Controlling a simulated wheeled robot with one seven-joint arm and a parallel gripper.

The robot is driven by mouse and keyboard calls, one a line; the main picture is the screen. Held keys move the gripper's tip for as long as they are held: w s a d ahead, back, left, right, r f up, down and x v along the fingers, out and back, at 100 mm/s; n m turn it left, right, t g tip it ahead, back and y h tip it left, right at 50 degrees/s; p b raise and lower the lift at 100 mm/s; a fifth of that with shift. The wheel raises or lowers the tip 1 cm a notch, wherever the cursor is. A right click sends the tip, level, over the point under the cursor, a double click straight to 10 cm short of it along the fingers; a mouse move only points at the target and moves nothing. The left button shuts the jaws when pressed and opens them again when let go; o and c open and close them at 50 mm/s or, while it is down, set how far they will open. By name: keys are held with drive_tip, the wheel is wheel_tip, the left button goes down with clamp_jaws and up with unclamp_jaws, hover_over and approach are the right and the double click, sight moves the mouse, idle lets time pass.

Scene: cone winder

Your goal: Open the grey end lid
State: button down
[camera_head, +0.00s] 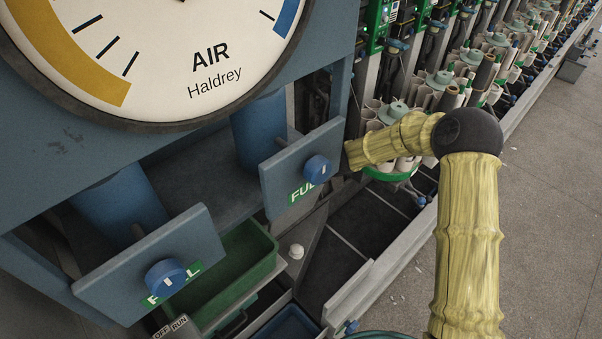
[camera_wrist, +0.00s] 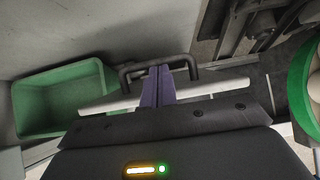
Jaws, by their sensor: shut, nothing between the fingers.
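The wrist view shows a pale grey panel edge (camera_wrist: 215,89) running across the middle, which looks like the grey end lid. A dark bar handle (camera_wrist: 191,65) stands just beyond it. My gripper (camera_wrist: 158,75) has its purple fingers together, shut and empty. The fingertips overlap the middle of the handle in the picture; I cannot tell if they touch it. The dark gripper body hides the lid's near side. In the head view my yellow arm reaches left behind a blue plate marked FULL, and my gripper is hidden there.
A green bin (camera_wrist: 62,100) lies left of the fingers, also below the machine in the head view (camera_head: 232,277). A round green-rimmed holder (camera_wrist: 301,85) is close on the right. Blue plates with knobs (camera_head: 318,169) and the AIR gauge (camera_head: 190,60) crowd the left.

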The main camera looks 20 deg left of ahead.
drive_tip(key=p+v, duration=0.1)
drive_tip(key=v, duration=0.5)
drive_tip(key=shift+a+r+p, duration=0.25)
drive_tip(key=shift+a+p, duration=0.05)
drive_tip(key=shift+p, duration=0.05)
drive_tip(key=s+d+r+n+h+p, duration=0.1)
drive_tip(key=s+d+r+n+p, duration=0.15)
drive_tip(key=d+r+n, duration=0.4)
drive_tip(key=s+d+r+n+h+p, duration=0.2)
drive_tip(key=s+d+n, duration=0.1)
drive_tip(key=d, duration=0.6)
drive_tip(key=s+d+r+n+h+p, duration=0.1)
drive_tip(key=s+d+r+n+p, duration=0.1)
drive_tip(key=d+r+n, duration=0.4)
drive_tip(key=s+d+r+n+h+p, duration=0.1)
drive_tip(key=s+d+r+n, duration=0.1)
drive_tip(key=s+d, duration=0.2)
drive_tip(key=s+d+r+n+h+p, duration=0.1)
drive_tip(key=s+d+n, duration=0.2)
drive_tip(key=s+d, duration=0.1)
drive_tip(key=s+d+r+n+g+h+p, duration=0.1)
drive_tip(key=s+d+r+n, duration=0.1)
drive_tip(key=s, duration=0.4)
drive_tip(key=d+n, duration=0.1)
drive_tip(key=d, duration=0.1)
drive_tip(key=shift+s+d+r, duration=0.3)
drive_tip(key=shift+d+r, duration=0.05)
